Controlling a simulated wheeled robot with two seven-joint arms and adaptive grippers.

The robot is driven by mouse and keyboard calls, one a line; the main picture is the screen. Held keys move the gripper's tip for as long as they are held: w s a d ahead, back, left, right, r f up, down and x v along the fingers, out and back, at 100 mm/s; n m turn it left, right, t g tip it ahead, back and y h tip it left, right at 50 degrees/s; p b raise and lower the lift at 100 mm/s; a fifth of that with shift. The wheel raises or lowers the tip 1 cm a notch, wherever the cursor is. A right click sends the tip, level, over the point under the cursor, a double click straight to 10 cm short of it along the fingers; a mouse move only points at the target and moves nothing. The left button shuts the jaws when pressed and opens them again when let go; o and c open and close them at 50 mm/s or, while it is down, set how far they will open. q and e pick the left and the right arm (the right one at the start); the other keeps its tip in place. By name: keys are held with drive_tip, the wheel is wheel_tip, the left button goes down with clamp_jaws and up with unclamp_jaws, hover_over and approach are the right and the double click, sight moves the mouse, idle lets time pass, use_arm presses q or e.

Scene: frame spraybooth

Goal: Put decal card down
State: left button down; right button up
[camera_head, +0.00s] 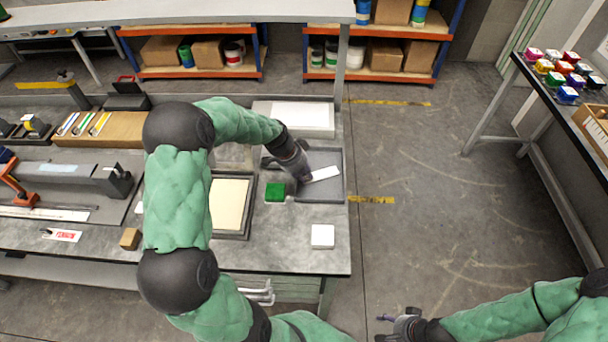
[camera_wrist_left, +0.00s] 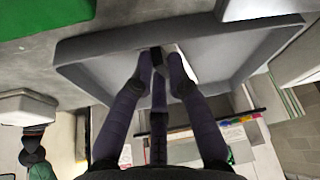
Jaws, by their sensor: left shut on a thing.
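The white decal card (camera_head: 322,174) is at the fingertips of my left gripper (camera_head: 304,178), over the grey shallow tray (camera_head: 335,155) near the right end of the bench. My left gripper is shut on the card. In the left wrist view the fingertips (camera_wrist_left: 160,58) are inside the tray rim (camera_wrist_left: 110,42), with part of the white card (camera_wrist_left: 186,66) beside them. I cannot tell whether the card touches the tray floor. My right gripper (camera_head: 384,328) is at the bottom, over the floor, with its fingers apart and nothing visible between them.
A green block (camera_head: 275,192) stands just left of the tray, and a white block (camera_head: 322,236) in front of it. A cream-filled frame (camera_head: 231,204) lies further left. A white-topped box (camera_head: 303,116) is behind the tray.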

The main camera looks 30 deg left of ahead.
use_arm(q)
drive_tip(key=shift+f, duration=0.15)
drive_tip(key=c, duration=1.2)
unclamp_jaws()
drive_tip(key=shift+r, duration=0.2)
drive_tip(key=shift+a+r, duration=0.1)
drive_tip(key=shift+r, duration=0.2)
drive_tip(key=p+v, duration=0.2)
drive_tip(key=v, duration=0.9)
drive_tip(key=shift+s+r, duration=0.15)
drive_tip(key=shift+s, duration=0.05)
